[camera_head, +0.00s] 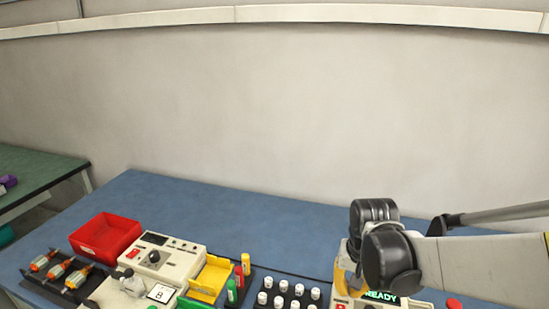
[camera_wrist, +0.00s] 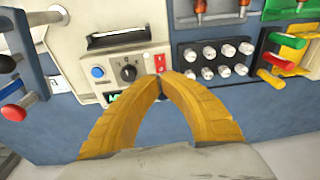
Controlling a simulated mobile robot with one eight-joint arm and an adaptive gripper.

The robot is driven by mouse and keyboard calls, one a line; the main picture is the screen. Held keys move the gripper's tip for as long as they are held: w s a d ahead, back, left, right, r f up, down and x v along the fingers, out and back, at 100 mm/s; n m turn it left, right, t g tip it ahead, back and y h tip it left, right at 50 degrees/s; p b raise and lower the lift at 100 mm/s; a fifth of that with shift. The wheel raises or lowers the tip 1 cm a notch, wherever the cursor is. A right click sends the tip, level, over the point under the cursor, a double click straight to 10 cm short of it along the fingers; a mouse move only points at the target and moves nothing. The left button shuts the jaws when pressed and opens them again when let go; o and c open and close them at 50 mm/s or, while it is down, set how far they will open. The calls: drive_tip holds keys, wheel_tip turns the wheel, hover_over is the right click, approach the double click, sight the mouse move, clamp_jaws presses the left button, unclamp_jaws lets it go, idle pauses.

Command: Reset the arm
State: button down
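My gripper (camera_wrist: 161,78) has two yellow curved fingers whose tips meet, with nothing seen between them. In the wrist view the tips are just below the red switch (camera_wrist: 160,62) on a beige machine (camera_wrist: 75,42); I cannot tell whether they touch it. The machine's panel also has a black knob (camera_wrist: 128,72) and a blue button (camera_wrist: 97,72). In the head view my arm reaches in from the right, over the machine, and hides much of it. A green READY display (camera_head: 382,296) shows below my wrist. Only part of a yellow finger (camera_head: 345,284) shows there.
A black tray of white-capped pieces (camera_wrist: 214,58) stands beside the machine. Farther left in the head view are yellow bins (camera_head: 211,278), a control box (camera_head: 160,257), a red bin (camera_head: 105,237) and orange-and-grey armatures (camera_head: 60,269). The back of the blue table (camera_head: 220,212) is clear.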

drive_tip(key=s+r+n+t+b, duration=0.1)
drive_tip(key=s+r+n+t, duration=0.1)
drive_tip(key=s+r+t, duration=0.3)
drive_tip(key=s+r, duration=0.4)
drive_tip(key=s, duration=0.2)
drive_tip(key=shift+n+t, duration=0.3)
drive_tip(key=shift+n, duration=0.1)
